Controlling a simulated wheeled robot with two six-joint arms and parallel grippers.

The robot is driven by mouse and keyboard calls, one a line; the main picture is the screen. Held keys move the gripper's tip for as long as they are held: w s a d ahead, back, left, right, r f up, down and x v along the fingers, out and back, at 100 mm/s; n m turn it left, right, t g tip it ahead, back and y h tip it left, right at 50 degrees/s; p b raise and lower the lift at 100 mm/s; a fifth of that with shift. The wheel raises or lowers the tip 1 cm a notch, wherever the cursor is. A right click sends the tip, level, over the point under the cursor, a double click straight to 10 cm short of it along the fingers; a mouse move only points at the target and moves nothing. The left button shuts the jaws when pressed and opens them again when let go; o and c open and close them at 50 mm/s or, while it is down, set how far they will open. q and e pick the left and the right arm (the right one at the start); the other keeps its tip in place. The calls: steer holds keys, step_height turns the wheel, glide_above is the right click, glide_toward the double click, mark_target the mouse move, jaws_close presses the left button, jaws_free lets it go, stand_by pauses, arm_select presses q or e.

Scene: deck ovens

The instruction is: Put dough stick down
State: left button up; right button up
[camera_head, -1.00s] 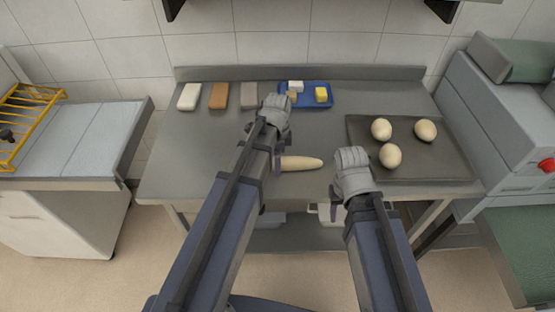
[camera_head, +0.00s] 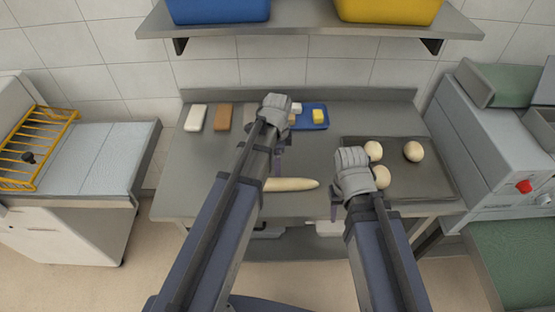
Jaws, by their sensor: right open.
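The dough stick (camera_head: 291,184) is a pale, long roll lying on the steel table (camera_head: 200,170). Its left end is hidden behind my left arm. My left gripper (camera_head: 277,148) is above the table over the stick's left part; its fingers are mostly hidden by its own wrist, so its opening does not show. My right gripper (camera_head: 338,208) is open and empty, at the table's front part, to the right of the stick's tip and apart from it.
A dark tray (camera_head: 430,185) with round dough balls (camera_head: 413,151) lies right. A blue tray (camera_head: 318,126) with a yellow block (camera_head: 318,116) and white pieces stands at the back, beside several coloured blocks. A shelf (camera_head: 310,22) with blue and yellow bins hangs above.

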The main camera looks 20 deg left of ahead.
arm_select(q)
steer(key=s+d+n+y, duration=0.1)
steer(key=s+d+n, duration=0.9)
steer(key=s, duration=0.4)
steer(key=shift+s+d+n, duration=0.15)
steer(key=shift+d+n, duration=0.1)
steer(key=shift+n, duration=0.25)
